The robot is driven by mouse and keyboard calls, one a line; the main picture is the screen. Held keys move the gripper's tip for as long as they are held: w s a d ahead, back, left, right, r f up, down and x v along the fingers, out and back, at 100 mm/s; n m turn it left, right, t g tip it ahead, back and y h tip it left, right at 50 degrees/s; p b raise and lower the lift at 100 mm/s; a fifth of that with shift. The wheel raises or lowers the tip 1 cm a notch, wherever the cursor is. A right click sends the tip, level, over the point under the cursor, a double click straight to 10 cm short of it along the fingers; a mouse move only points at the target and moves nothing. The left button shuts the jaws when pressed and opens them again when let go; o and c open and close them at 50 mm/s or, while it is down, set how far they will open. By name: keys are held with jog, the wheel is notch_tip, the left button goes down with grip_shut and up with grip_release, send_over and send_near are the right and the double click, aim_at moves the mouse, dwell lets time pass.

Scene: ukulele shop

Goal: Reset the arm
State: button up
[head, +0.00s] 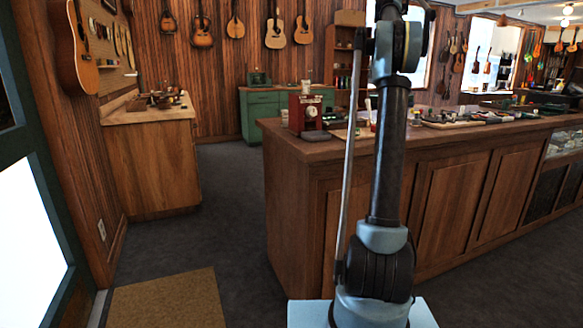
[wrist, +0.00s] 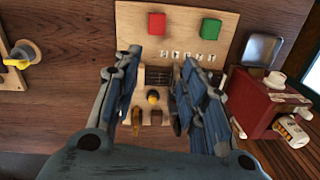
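My arm (head: 389,150) stands upright in the middle of the head view, in front of the wooden counter (head: 300,165). My gripper is not visible in the head view; the arm runs out at the top edge. In the wrist view my gripper (wrist: 160,75) is open, its two blue-grey fingers apart. I see nothing held between them. Behind the gap is a light wooden board (wrist: 180,22) with a red block (wrist: 157,24), a green block (wrist: 211,29) and small pale pieces. I cannot tell the distance from the fingers to the board.
A red machine (head: 306,112) sits on the counter's left end; it also shows right of my fingers in the wrist view (wrist: 262,103), beside a white mug (wrist: 292,132). Small items cover the counter top. Dark floor (head: 225,220) is clear to the left, with a tan mat (head: 165,302).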

jog(key=s+a+f, duration=0.4)
jog(key=s+f, duration=0.1)
jog(key=s, duration=0.4)
jog(key=s+a+f+m+t, duration=0.1)
jog(key=s+a+f, duration=0.3)
jog(key=s, duration=0.5)
jog(key=s+a+f, duration=0.5)
jog(key=s, duration=0.4)
jog(key=s+a+f, duration=0.2)
jog(key=s+f, duration=0.9)
jog(key=f, duration=0.3)
jog(key=s+a+f+m+t, duration=0.1)
jog(key=s+a+f, duration=0.1)
jog(key=s+f, duration=0.9)
notch_tip(320, 180, down, 4)
jog(key=shift+s+r+m+h, duration=0.15)
jog(key=shift+s+m+h, duration=0.15)
jog(key=shift+s, duration=0.05)
jog(key=shift+a, duration=0.1)
jog(key=shift+w+f, duration=0.2)
jog(key=shift+w, duration=0.25)
